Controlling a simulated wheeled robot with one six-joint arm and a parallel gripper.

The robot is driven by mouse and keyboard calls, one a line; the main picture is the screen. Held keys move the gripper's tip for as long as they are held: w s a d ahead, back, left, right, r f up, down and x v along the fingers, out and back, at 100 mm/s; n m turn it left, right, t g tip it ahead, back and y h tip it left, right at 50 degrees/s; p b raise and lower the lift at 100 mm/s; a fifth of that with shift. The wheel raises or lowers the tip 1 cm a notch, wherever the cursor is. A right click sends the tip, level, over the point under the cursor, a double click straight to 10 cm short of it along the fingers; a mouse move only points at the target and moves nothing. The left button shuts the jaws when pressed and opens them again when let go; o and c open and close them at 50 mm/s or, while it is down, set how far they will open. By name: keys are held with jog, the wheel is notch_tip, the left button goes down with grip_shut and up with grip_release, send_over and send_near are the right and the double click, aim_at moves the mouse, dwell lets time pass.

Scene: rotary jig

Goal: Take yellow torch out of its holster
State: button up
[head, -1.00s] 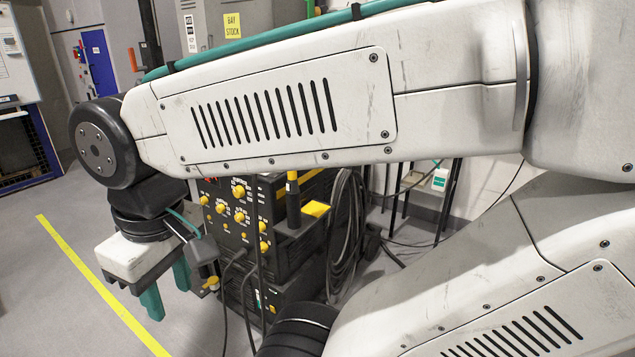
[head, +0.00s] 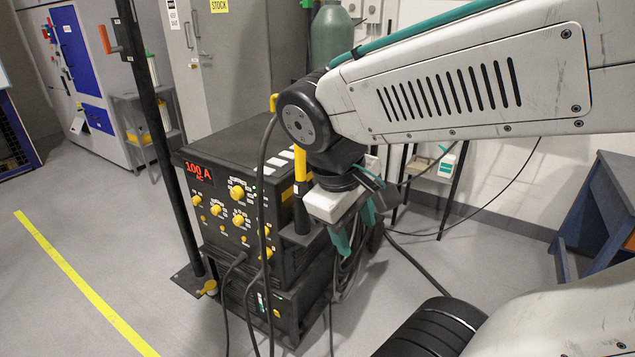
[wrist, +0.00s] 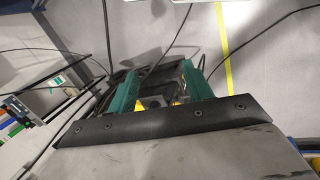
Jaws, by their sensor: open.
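The yellow torch (head: 300,164) stands upright in a dark holster (head: 302,222) on the right side of the black welding machine in the head view. Its lower part is hidden in the holster. My gripper (head: 356,232) is open and points down, to the right of the torch and apart from it, with its teal fingertips at about holster height. In the wrist view my gripper (wrist: 158,78) shows both teal fingers spread. Dark shapes and bits of yellow show between and below them; I cannot tell whether these are the torch.
The welding machine (head: 225,215) has yellow knobs and a red "100 A" display. Black cables hang at its front and side. A dark post (head: 160,130) stands at its left. A blue bench (head: 605,210) is at the right. Open floor with a yellow line (head: 85,285) lies left.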

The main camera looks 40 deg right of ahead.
jog(key=w+d+n+g+h, duration=0.1)
jog(key=w+d+n+h, duration=0.55)
jog(key=d, duration=0.25)
jog(key=n+t+h, duration=0.5)
jog(key=n+t, duration=0.7)
jog(key=n, duration=0.5)
send_near(298, 170)
jog(key=s+x, duration=0.1)
jog(key=x, duration=0.3)
jog(key=shift+w+d+r, duration=0.1)
jog(key=shift+w+d, duration=0.1)
jog(key=shift+w, duration=0.3)
jog(key=x, duration=0.7)
jog(key=c, duration=1.1)
